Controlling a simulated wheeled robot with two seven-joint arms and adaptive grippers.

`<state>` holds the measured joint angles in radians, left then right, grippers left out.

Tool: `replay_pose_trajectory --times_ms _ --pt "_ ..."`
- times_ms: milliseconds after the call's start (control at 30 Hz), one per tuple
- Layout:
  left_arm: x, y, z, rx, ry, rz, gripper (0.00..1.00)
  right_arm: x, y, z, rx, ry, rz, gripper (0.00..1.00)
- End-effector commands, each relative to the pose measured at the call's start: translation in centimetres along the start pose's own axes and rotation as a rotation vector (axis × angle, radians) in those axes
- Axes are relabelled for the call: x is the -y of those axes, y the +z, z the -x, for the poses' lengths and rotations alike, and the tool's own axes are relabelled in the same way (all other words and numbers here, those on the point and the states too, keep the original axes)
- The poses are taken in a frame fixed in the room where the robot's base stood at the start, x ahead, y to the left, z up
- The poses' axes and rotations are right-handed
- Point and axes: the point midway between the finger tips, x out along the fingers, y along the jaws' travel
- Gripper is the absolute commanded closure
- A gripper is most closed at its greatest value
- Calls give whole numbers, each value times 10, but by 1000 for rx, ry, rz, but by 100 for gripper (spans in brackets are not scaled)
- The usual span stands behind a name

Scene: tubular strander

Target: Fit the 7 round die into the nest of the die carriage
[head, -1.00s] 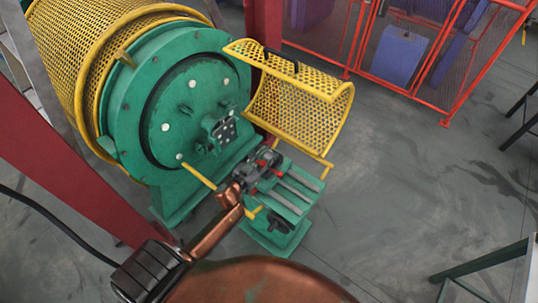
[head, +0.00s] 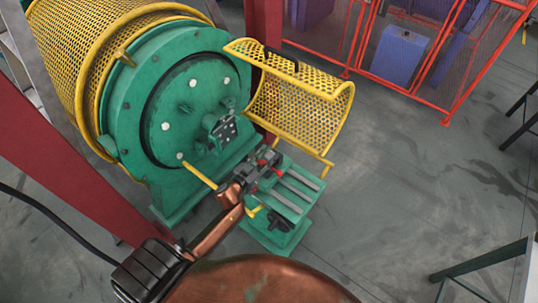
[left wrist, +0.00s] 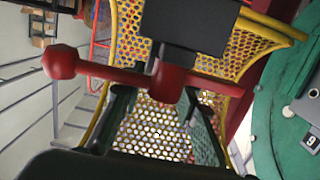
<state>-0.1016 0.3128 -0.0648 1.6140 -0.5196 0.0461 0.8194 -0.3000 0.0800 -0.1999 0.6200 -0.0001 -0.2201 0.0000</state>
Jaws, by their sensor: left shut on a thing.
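My left gripper (head: 238,190) is at the front end of the die carriage (head: 292,196), the green slide below the green strander head (head: 200,110). It is shut, apparently on a red handle (head: 280,172) at the carriage. In the left wrist view the red handle (left wrist: 110,75) shows close up, a bar with a ball end and a short upright red cylinder. A dark block (left wrist: 185,22) stands just above it. The grip itself is partly hidden. I cannot make out the 7 round die or the inside of the nest. My right gripper is not in view.
A yellow perforated guard (head: 300,100) stands open behind the carriage. A thin yellow bar (head: 198,173) runs beside my gripper. A dark red post (head: 70,170) is at the left. A red fence (head: 400,50) is behind.

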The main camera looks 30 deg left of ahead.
Motion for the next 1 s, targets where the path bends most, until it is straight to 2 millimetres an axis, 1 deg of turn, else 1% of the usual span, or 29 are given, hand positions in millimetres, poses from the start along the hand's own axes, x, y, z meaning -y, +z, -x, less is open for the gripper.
replay_pose_trajectory --times_ms 333,667,1000 --pt "0 -2 0 -4 1 -1 100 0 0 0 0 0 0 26" --pt "0 -4 -1 -5 1 0 100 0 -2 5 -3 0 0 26" --pt "0 -3 -1 -6 1 -1 100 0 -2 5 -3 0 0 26"
